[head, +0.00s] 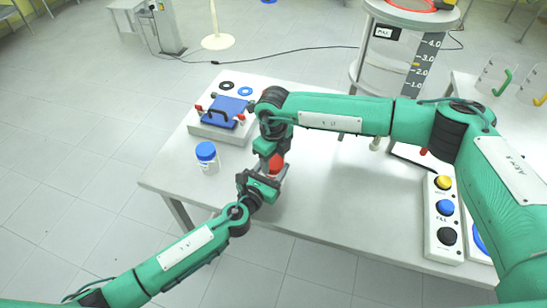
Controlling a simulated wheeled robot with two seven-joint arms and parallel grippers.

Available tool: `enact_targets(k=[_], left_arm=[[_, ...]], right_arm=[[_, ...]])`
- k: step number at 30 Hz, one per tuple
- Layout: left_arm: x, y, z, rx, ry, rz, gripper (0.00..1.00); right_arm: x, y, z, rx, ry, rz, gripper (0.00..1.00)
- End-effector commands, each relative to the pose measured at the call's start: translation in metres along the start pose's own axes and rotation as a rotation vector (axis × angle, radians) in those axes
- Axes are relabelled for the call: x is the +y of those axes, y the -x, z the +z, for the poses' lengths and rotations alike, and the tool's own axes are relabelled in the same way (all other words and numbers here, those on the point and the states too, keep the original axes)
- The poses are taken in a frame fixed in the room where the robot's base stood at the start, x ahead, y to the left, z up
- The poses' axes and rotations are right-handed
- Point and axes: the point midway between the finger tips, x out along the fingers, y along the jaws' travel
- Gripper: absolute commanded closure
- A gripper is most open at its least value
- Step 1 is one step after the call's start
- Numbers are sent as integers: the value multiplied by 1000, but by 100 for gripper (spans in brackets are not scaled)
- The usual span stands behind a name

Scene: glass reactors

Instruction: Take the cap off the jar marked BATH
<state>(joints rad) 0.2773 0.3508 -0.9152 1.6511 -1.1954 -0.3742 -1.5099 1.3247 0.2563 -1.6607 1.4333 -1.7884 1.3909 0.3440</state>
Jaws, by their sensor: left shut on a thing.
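A jar with a red cap (276,164) stands on or just above the table, near its front edge; its body is mostly hidden by my grippers. My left gripper (273,181) comes from the lower left and is shut on this jar below the cap. My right gripper (271,152) points down right over the red cap, at or touching it; whether its fingers are closed on the cap cannot be made out. A second jar, clear with a blue cap (206,150) and a white label, stands upright to the left. No jar label is readable, so I cannot tell which says BATH.
The white table (330,210) is clear at centre front. Behind the jars is a box with a blue clamp plate (225,108) and black handle, with black and blue rings (245,91) beyond. A button panel (432,215) stands right. A scaled vessel (405,55) is behind.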

Motion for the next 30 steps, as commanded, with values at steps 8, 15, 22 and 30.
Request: enact_targets(k=[8,15,22,30], left_arm=[[0,0,-1,1,0,0,100],[0,0,-1,1,0,-1,100],[0,0,-1,1,0,0,100],[0,0,-1,2,0,0,100]], right_arm=[[0,0,0,0,88,-1,74],[0,0,0,0,354,0,75],[0,0,0,-1,348,0,75],[0,0,0,-1,345,0,75]])
